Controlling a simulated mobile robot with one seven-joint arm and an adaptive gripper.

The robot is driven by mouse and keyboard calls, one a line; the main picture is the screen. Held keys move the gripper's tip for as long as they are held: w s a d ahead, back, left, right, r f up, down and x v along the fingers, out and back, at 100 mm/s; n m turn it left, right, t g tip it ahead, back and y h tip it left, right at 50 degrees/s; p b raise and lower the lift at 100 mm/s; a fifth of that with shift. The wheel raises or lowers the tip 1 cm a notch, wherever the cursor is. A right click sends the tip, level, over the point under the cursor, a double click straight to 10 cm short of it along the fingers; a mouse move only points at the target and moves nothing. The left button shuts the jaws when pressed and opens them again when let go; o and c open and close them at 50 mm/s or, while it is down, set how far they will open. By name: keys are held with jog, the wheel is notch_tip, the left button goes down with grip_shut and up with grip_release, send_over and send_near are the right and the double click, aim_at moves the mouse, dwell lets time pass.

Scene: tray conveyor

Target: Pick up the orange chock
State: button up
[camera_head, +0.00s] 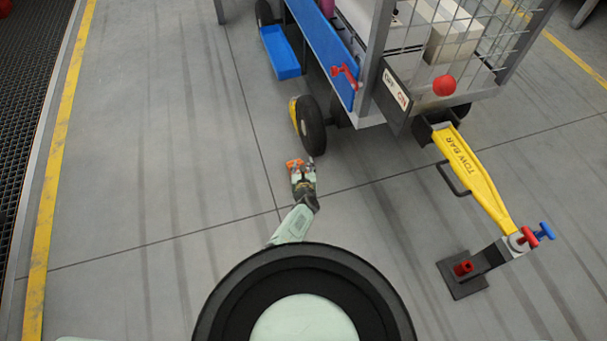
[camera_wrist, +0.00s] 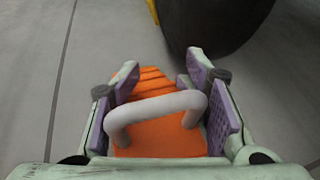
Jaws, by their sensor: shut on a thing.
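The orange chock (camera_wrist: 160,138) is a ribbed wedge with a pale grey loop handle (camera_wrist: 158,108) across its top. In the wrist view it lies between the two purple-padded fingers of my gripper (camera_wrist: 165,92). My gripper is shut on it; the exact contact is partly hidden behind the handle and fingers. In the head view a bit of the chock (camera_head: 294,163) shows at the tip of my gripper (camera_head: 302,175), low by the floor and close to a black cart wheel (camera_head: 312,127). I cannot tell whether the chock touches the floor or the wheel.
The cart wheel (camera_wrist: 215,22) stands just ahead of the chock. The yellow tow bar (camera_head: 472,175) slopes down at the right to a dark floor stand (camera_head: 463,283). The floor at the left is clear.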

jog(key=shift+s+a+f, duration=0.15)
jog(key=shift+s+f, duration=0.05)
jog(key=shift+f, duration=0.05)
grip_shut()
jog(key=shift+w+a+r, duration=0.1)
jog(key=shift+r, duration=0.05)
